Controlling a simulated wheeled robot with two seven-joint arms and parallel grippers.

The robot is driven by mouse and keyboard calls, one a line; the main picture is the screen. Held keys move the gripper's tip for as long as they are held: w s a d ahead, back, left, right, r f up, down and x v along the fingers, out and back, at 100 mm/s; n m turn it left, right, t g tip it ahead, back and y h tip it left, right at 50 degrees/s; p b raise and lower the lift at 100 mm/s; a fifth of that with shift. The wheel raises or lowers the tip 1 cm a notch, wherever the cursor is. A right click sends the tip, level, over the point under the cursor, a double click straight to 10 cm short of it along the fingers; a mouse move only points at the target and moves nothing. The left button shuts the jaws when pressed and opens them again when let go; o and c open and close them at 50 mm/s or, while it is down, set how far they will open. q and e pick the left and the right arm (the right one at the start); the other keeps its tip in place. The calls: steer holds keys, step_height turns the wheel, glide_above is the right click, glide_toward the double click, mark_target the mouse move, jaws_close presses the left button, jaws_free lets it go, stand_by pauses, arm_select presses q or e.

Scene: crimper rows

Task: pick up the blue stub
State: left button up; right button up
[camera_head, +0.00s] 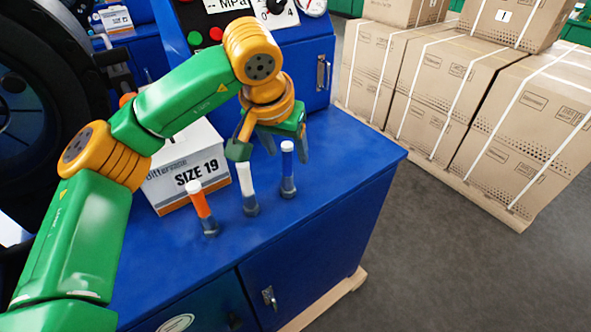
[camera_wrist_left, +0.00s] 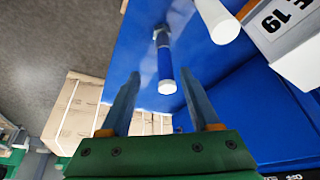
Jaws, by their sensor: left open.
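The blue stub (camera_head: 287,165) stands upright on the blue cabinet top, with a white upper end and a dark grey foot. It is the rightmost of three stubs in the head view. In the left wrist view the blue stub (camera_wrist_left: 165,68) shows ahead of the fingertips, a little nearer the right finger. My left gripper (camera_head: 287,146) is open and empty, close behind the blue stub in the head view. Its two grey fingers also show in the left wrist view (camera_wrist_left: 160,88). My right gripper is not in view.
A white stub (camera_head: 246,182) and an orange stub (camera_head: 200,204) stand to the left of the blue one. A white box marked SIZE 19 (camera_head: 185,170) is behind them. The blue cabinet top (camera_head: 345,150) is bare to the right. Strapped cartons (camera_head: 440,85) stand beyond.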

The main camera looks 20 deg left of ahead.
mark_target(285, 155)
arm_select(q)
steer(key=x, duration=0.2)
steer(key=p+x, duration=0.1)
steer(key=x, duration=0.1)
steer(key=shift+w+a+f, duration=0.1)
steer(key=shift+a+f, duration=0.05)
steer(key=shift+a, duration=0.25)
steer(key=shift+w+d+f, duration=0.15)
steer(key=shift+w+f, duration=0.05)
steer(key=shift+f, duration=0.05)
steer(key=shift+s, duration=0.1)
jaws_close()
steer(key=shift+r, duration=0.1)
stand_by(0.5)
